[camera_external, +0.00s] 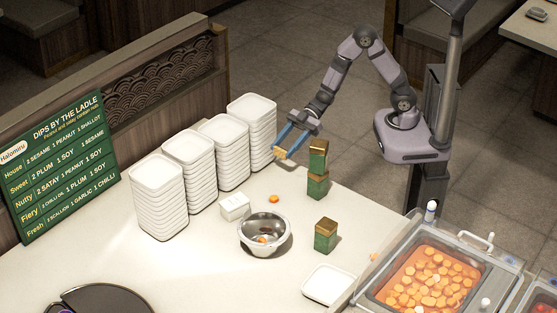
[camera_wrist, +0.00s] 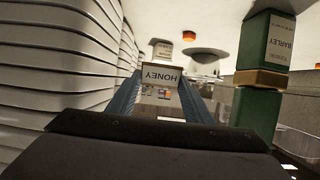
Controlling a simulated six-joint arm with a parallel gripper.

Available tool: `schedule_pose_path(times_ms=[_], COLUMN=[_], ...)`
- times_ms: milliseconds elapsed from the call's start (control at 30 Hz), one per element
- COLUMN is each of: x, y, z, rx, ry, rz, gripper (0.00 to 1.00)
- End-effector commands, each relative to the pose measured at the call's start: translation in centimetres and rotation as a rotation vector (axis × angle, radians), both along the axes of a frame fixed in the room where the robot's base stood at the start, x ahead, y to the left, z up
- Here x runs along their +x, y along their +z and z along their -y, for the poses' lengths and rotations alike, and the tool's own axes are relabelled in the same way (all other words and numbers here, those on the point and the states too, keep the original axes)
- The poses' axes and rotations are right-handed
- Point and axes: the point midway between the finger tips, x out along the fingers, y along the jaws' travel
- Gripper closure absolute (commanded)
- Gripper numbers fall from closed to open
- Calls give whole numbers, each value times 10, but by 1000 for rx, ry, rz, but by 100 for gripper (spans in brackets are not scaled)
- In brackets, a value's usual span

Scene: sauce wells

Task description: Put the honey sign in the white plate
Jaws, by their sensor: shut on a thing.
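My gripper (camera_external: 290,143) is shut on the honey sign (camera_wrist: 160,77), a small block whose white face reads HONEY, upside down in the wrist view. In the external view the sign (camera_external: 280,153) shows as a small tan piece at the fingertips, held above the counter beside the rear plate stack. The two blue fingers show on either side of it in the wrist view (camera_wrist: 160,90). A single square white plate (camera_external: 328,284) lies flat at the front of the counter, left of the food trays, well away from my gripper.
Several tall stacks of white plates (camera_external: 160,200) stand at left. Another green tin (camera_external: 325,240), a metal bowl (camera_external: 254,246) and a small white block (camera_external: 234,207) stand on the counter.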

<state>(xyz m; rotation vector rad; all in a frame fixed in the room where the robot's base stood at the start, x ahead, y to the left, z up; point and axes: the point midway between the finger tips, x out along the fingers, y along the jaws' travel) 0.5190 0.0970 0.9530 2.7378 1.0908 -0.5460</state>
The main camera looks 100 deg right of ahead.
Motion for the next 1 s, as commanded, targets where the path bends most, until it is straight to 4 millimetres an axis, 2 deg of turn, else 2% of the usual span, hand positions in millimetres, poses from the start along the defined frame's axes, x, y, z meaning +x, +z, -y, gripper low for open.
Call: schedule_pose_path(times_ms=[167, 367, 567, 700, 800, 900, 1000], x=[10, 33, 52, 57, 59, 58, 56], y=[16, 60, 125, 157, 163, 159, 152], z=[-11, -48, -114, -172, -214, -256, -285], rx=[-1, 0, 1, 2, 2, 3, 2], ry=[12, 44, 83, 90, 77, 56, 37], rz=[5, 10, 10, 7, 2, -2, -3], gripper=[75, 75, 75, 75, 75, 75, 75])
